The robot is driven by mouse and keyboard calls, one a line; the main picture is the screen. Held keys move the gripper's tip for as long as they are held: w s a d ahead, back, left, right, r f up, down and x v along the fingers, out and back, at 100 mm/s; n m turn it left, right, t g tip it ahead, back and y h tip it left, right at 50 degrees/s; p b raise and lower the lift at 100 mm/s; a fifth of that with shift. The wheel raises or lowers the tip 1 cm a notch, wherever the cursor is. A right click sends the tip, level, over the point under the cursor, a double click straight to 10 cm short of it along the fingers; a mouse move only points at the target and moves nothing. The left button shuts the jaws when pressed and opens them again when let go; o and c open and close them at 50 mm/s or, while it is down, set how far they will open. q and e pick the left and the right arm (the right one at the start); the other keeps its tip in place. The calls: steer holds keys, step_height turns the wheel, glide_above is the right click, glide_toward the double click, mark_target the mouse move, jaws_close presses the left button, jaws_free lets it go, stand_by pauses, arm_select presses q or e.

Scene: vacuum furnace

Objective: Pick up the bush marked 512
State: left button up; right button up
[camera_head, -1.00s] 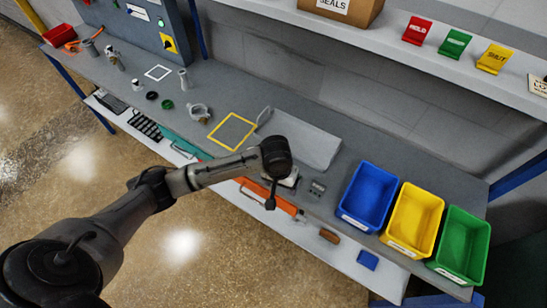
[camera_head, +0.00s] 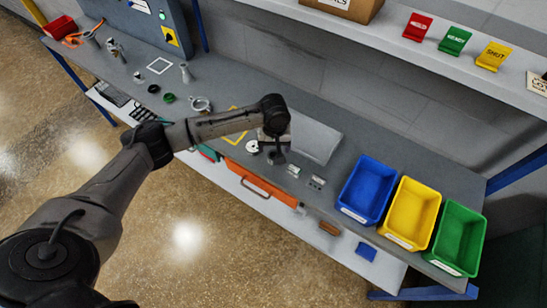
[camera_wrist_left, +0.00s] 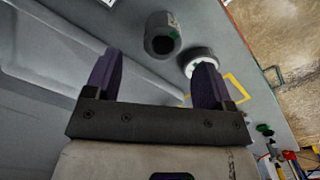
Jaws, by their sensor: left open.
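My left gripper (camera_wrist_left: 155,85) is open and empty. Its two dark purple fingers stand apart in the left wrist view. A grey hollow cylinder (camera_wrist_left: 152,24), seemingly a bush, lies ahead of the gap between them, with its dark bore facing the camera. A small pale label is on its side, but I cannot read a number. A whitish ring-like part (camera_wrist_left: 194,57) sits beside it, partly behind the right finger. In the head view the left gripper (camera_head: 276,158) points down over the bench, next to a white round part (camera_head: 252,147). My right gripper is not in view.
The bench (camera_head: 225,85) carries a raised grey plate (camera_head: 318,140) behind the gripper and two small metallic blocks (camera_head: 294,171) (camera_head: 317,181) to its right. Blue (camera_head: 366,190), yellow (camera_head: 412,213) and green (camera_head: 459,238) bins stand further right. A shelf (camera_head: 385,42) overhangs the back.

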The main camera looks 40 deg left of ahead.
mark_target(274, 154)
arm_select(q)
steer(key=shift+s+a+f+b, duration=0.1)
steer(key=shift+f+b, duration=0.2)
steer(key=shift+f, duration=1.2)
steer(key=shift+s+f+b, duration=0.1)
steer(key=shift+f+b, duration=0.15)
steer(key=shift+f, duration=1.25)
steer(key=c, duration=1.2)
